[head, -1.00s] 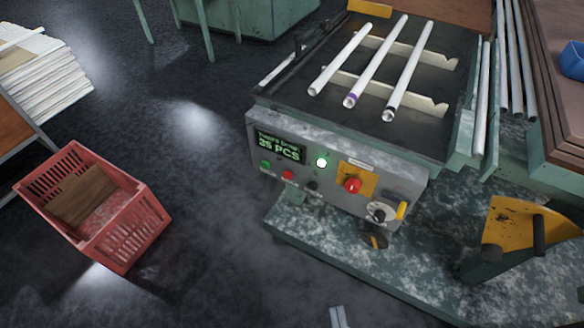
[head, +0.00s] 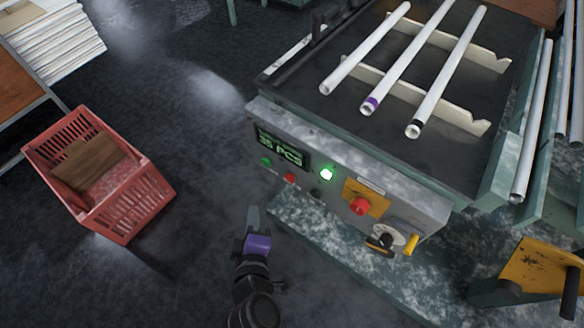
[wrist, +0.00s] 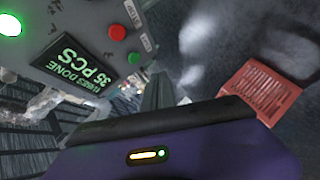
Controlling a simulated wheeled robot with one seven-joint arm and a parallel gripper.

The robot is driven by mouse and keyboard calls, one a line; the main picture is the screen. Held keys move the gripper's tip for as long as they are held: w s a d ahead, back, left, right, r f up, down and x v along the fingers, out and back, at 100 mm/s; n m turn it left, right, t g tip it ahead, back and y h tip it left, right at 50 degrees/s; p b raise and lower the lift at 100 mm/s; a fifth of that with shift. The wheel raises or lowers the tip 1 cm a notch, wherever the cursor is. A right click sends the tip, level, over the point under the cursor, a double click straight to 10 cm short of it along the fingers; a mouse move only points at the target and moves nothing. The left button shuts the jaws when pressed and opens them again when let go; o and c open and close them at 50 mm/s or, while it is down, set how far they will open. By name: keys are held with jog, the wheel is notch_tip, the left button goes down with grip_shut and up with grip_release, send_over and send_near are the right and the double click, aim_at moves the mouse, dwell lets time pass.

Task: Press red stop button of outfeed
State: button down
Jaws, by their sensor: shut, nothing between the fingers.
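The outfeed control panel (head: 420,208) is on the front of the grey machine. A small red button (head: 290,178) sits below the display, between a green button (head: 266,162) and a black one. In the wrist view the red button (wrist: 117,31) is at the upper left, above the green button (wrist: 134,58). A larger red knob (head: 360,206) sits on a yellow plate to the right. My gripper (head: 253,214) is shut and empty, left of and below the red button in the head view, apart from the panel.
The display (head: 278,149) reads 35 PCS, and a green lamp (head: 326,174) glows beside it. Several white tubes (head: 405,58) lie on the machine top. A red crate (head: 130,205) stands on the floor at left. Open floor lies between crate and machine.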

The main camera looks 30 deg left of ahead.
aim_at(290, 177)
jog(key=shift+w+d+f+h, duration=0.35)
jog(key=shift+d+f+h, duration=0.05)
jog(key=shift+d+f, duration=0.1)
jog(key=shift+w+r, duration=0.1)
jog(key=shift+w, duration=0.05)
jog(key=w+p, duration=0.2)
jog(key=w, duration=0.6)
jog(key=shift+w+d, duration=0.2)
jog(key=shift+d, duration=0.2)
jog(key=shift+w+p, duration=0.15)
jog(key=shift+p, duration=0.15)
dwell(1.4)
jog(key=shift+w, duration=0.25)
jog(key=shift+w+p, duration=0.3)
jog(key=shift+w, duration=0.25)
dwell(1.0)
jog(key=shift+s, duration=0.95)
